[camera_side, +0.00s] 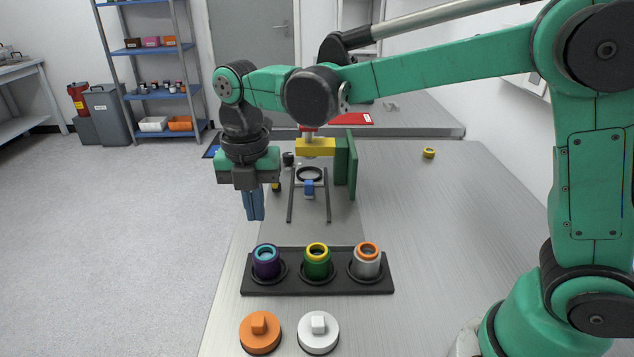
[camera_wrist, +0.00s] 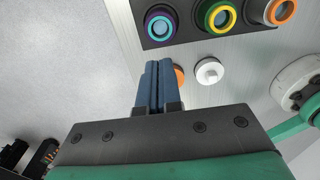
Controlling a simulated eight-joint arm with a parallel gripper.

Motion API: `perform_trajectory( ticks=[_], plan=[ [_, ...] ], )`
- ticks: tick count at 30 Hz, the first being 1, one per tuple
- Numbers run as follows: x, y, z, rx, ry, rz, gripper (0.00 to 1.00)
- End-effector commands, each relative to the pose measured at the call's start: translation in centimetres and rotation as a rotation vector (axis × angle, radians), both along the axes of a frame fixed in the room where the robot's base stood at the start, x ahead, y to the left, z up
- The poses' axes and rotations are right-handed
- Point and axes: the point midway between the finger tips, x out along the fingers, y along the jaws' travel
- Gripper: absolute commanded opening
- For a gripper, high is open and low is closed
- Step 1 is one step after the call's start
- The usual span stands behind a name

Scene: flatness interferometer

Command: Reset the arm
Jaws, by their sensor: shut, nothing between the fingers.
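My gripper (camera_side: 254,206) hangs over the left edge of the table in the side view, with its blue fingers pointing down. The fingers are shut together with nothing between them; they also show at the middle of the wrist view (camera_wrist: 151,82). My gripper is apart from everything around it. My green arm reaches across from the right of the side view. The interferometer, with a yellow block (camera_side: 315,147), a green upright plate (camera_side: 347,163), a black ring (camera_side: 309,174) and a small blue part (camera_side: 309,188), stands just right of my gripper.
A black holder (camera_side: 338,288) carries a purple cup (camera_side: 266,264), a green cup (camera_side: 317,266) and a grey cup (camera_side: 366,264). In front lie an orange knobbed lid (camera_side: 260,334) and a white one (camera_side: 318,331). A yellow ring (camera_side: 429,153) lies far right. The table's right middle is clear.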

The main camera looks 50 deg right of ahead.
Motion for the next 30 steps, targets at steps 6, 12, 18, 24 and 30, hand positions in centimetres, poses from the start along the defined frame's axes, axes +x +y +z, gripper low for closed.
perform_trajectory(
  ticks=[6,12,18,24,30],
  plan=[
    [-1.2,-2.0,1.2,0.033,-0.082,-0.327,0.00],
    [-4.3,-5.8,2.6,0.187,-0.238,-1.072,0.00],
    [-7.4,-8.7,2.0,0.449,-0.322,-1.777,0.00],
    [-8.9,-10.2,1.1,0.664,-0.319,-2.175,0.00],
    [-9.2,-10.4,0.8,0.722,-0.310,-2.268,0.00]
  ],
)
